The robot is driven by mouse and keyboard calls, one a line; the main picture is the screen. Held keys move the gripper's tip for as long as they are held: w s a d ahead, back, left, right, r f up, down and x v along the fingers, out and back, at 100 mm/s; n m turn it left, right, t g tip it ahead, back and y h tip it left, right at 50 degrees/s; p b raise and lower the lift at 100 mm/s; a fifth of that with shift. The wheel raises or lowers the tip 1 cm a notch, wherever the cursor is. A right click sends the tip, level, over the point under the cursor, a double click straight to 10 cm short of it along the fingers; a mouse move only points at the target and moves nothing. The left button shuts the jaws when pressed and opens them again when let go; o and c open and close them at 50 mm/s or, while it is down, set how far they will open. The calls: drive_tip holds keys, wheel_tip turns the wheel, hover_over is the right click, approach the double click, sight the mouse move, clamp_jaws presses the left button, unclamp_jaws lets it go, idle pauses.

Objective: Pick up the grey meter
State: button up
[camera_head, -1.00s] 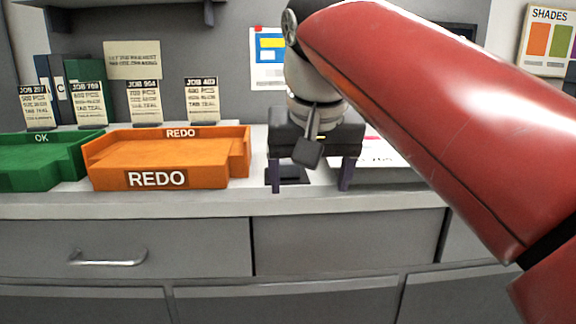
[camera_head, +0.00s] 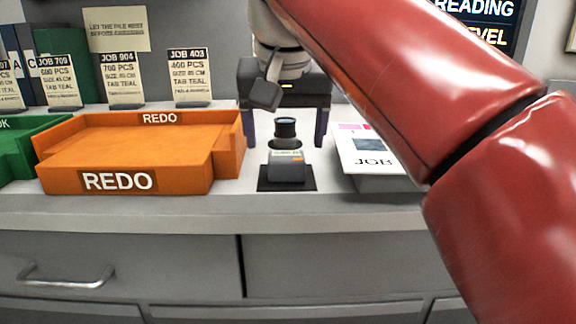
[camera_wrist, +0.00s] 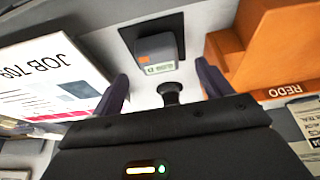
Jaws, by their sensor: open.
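The grey meter (camera_head: 286,168) sits on a dark square pad (camera_head: 264,186) on the counter, between the orange tray and the job sheet. A round black eyepiece-like part (camera_head: 285,128) stands just behind its body. In the wrist view the meter (camera_wrist: 157,50) lies beyond my fingertips, with the round black part (camera_wrist: 170,91) nearer to me, between the fingers. My gripper (camera_head: 286,138) is open, its two dark purple fingers apart above and behind the meter; it also shows in the wrist view (camera_wrist: 163,82). Nothing is held. Finger contact with the counter cannot be told.
An orange REDO tray (camera_head: 225,166) stands left of the meter, with a green tray (camera_head: 14,160) farther left. A stack marked JOB (camera_head: 372,160) lies at right. Job cards (camera_head: 188,75) stand behind the trays. The counter's front edge (camera_head: 330,216) is clear.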

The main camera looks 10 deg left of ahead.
sight(286, 155)
drive_tip(key=b+x, duration=0.1)
drive_tip(key=x, duration=0.4)
drive_tip(key=shift+w+f, duration=0.2)
drive_tip(key=c, duration=1.1)
